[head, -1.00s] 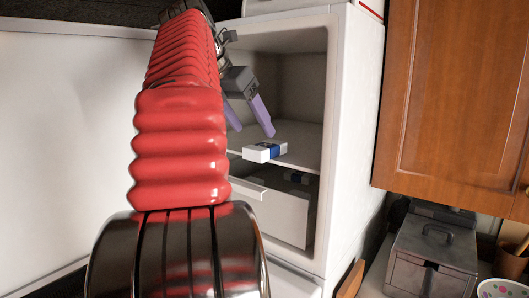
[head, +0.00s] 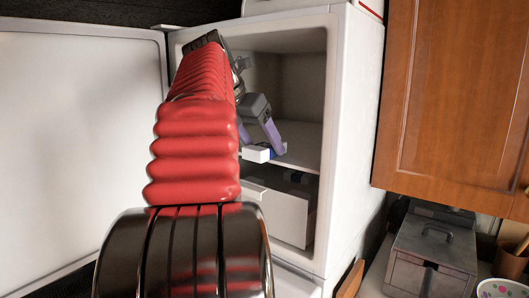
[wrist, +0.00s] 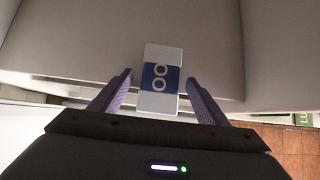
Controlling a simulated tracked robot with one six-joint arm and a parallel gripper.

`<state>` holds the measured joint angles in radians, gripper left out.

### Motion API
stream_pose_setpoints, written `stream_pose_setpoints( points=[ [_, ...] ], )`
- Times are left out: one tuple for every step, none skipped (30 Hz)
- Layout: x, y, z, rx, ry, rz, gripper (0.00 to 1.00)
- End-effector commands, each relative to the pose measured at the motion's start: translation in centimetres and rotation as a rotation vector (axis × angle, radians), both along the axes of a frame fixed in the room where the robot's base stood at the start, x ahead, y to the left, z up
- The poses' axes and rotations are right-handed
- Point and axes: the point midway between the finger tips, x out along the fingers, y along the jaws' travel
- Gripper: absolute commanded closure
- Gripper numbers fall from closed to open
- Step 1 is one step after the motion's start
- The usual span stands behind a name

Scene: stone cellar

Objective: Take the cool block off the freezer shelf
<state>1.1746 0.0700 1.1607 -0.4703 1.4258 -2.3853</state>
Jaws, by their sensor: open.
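The cool block (head: 257,154) is white with a blue band. It lies on the freezer shelf (head: 301,148) at its front edge, with its near end sticking out. In the wrist view the block (wrist: 161,84) shows two white rings on the band, and it lies between the two purple fingers. My gripper (head: 261,143) is open, with one finger on each side of the block and a gap on both sides in the wrist view (wrist: 160,88). My red arm hides part of the freezer's left side in the head view.
The freezer door (head: 80,150) stands open at the left. A wooden cabinet (head: 450,100) and a grey metal box (head: 433,255) stand at the right.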

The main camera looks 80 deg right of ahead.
Motion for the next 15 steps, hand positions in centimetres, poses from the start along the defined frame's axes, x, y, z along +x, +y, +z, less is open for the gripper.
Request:
stream_pose_setpoints(
  points=[
    [-0.13, -0.23, -0.34, 0.000, 0.000, 0.000, 0.31],
    [-0.16, -0.33, -0.46, 0.000, -0.001, 0.001, 0.31],
    [-0.17, -0.42, -0.59, 0.000, -0.001, 0.001, 0.31],
    [-0.18, -0.46, -0.64, 0.000, -0.001, 0.001, 0.31],
    [-0.18, -0.47, -0.66, 0.000, -0.001, 0.001, 0.31],
    [-0.17, -0.47, -0.66, -0.001, -0.001, 0.001, 0.31],
    [-0.16, -0.47, -0.65, -0.001, -0.001, 0.001, 0.31],
    [-0.16, -0.46, -0.65, -0.001, -0.001, 0.001, 0.31],
    [-0.16, -0.46, -0.65, -0.001, -0.001, 0.001, 0.31],
    [-0.16, -0.46, -0.65, -0.001, -0.001, 0.001, 0.31],
    [-0.16, -0.46, -0.64, -0.001, -0.001, 0.001, 0.31],
    [-0.15, -0.46, -0.64, -0.001, -0.001, 0.001, 0.31],
    [-0.14, -0.45, -0.65, -0.001, -0.001, 0.001, 0.31],
    [-0.14, -0.45, -0.64, -0.001, -0.001, 0.001, 0.31],
    [-0.14, -0.45, -0.64, -0.001, -0.001, 0.001, 0.31]
  ],
)
